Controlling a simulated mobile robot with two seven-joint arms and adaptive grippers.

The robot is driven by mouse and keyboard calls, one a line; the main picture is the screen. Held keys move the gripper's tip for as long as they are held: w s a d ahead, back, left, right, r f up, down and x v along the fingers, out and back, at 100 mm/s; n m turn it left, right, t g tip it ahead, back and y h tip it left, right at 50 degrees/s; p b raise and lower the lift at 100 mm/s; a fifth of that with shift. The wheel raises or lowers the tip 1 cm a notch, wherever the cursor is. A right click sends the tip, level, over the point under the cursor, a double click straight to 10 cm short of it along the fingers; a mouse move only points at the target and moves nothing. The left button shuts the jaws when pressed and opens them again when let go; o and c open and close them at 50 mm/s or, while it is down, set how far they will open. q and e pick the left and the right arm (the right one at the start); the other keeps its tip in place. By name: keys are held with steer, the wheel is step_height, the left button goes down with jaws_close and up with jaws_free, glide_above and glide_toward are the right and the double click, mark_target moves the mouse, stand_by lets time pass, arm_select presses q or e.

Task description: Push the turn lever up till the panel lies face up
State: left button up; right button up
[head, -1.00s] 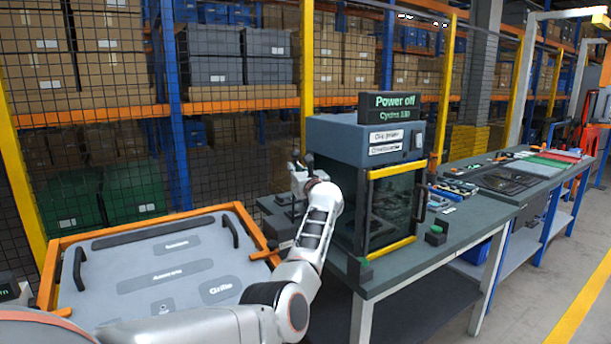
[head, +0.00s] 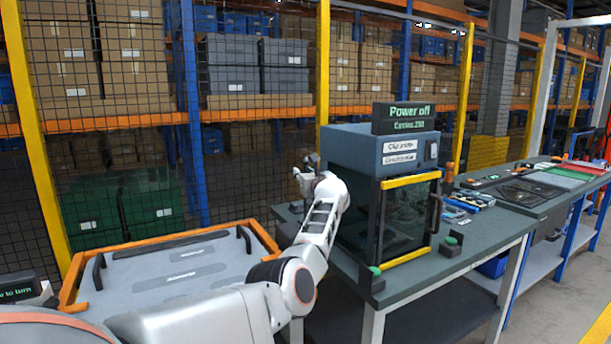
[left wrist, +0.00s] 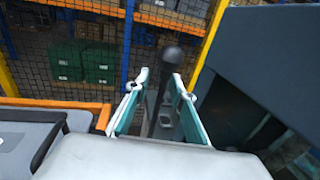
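The grey panel (head: 165,281) with dark handles lies in an orange frame (head: 181,238) at the lower left of the head view. Its labelled face points upward; my arm covers its near part, so I cannot tell if it is quite level. A dark lever with a round black knob (left wrist: 170,58) stands in the left wrist view. My left gripper (left wrist: 160,80) has its two fingers apart, one on each side of the lever's stem, with gaps visible. In the head view the left gripper (head: 307,175) is small beyond the panel's right corner. The right gripper is not in view.
A cabinet (head: 365,148) with a "Power off" sign (head: 404,117) stands on the bench (head: 465,250) close to the right of my left arm. A mesh fence (head: 250,175) and shelving stand behind. A partly cut-off sign (head: 18,289) is at the lower left.

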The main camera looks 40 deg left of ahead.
arm_select(q)
steer(key=shift+f, duration=0.2)
steer(key=shift+d+r, duration=0.1)
steer(key=shift+d, duration=0.05)
step_height(320, 180, up, 10)
steer(key=shift+f, duration=0.1)
stand_by(0.3)
stand_by(0.4)
